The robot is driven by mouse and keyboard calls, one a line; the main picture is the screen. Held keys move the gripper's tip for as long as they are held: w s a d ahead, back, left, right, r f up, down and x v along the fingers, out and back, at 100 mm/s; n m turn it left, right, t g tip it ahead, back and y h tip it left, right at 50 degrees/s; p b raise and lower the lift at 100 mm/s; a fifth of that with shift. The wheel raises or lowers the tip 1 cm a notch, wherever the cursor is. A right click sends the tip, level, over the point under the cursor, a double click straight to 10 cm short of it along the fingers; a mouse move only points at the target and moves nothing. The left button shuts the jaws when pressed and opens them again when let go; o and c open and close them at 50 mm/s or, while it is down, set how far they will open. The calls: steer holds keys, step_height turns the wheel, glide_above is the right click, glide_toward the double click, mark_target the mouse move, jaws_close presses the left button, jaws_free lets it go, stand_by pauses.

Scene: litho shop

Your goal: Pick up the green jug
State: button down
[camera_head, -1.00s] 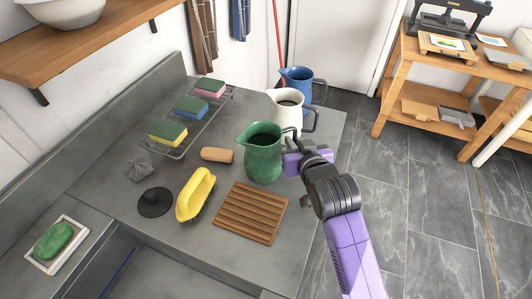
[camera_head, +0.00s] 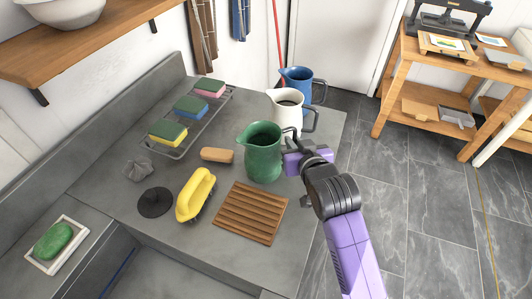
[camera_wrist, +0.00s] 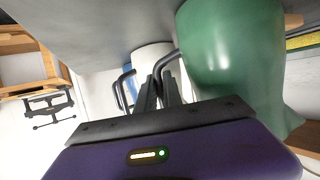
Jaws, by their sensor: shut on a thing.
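The green jug (camera_head: 263,153) stands upright on the grey counter, its handle toward my gripper. My gripper (camera_head: 287,150) is at the jug's right side, shut on its handle. In the wrist view the green jug (camera_wrist: 232,62) fills the right side, and the fingers of my gripper (camera_wrist: 160,88) close at its dark handle. I cannot tell whether the jug's base is clear of the counter.
A white jug (camera_head: 287,110) and a blue jug (camera_head: 303,84) stand close behind. A wooden slatted rack (camera_head: 250,212), a yellow brush (camera_head: 195,194) and a wooden block (camera_head: 217,155) lie in front and left. Sponges sit on a wire rack (camera_head: 178,153).

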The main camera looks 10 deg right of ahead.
steer(key=shift+r, duration=0.15)
step_height(320, 180, up, 20)
stand_by(0.7)
stand_by(1.9)
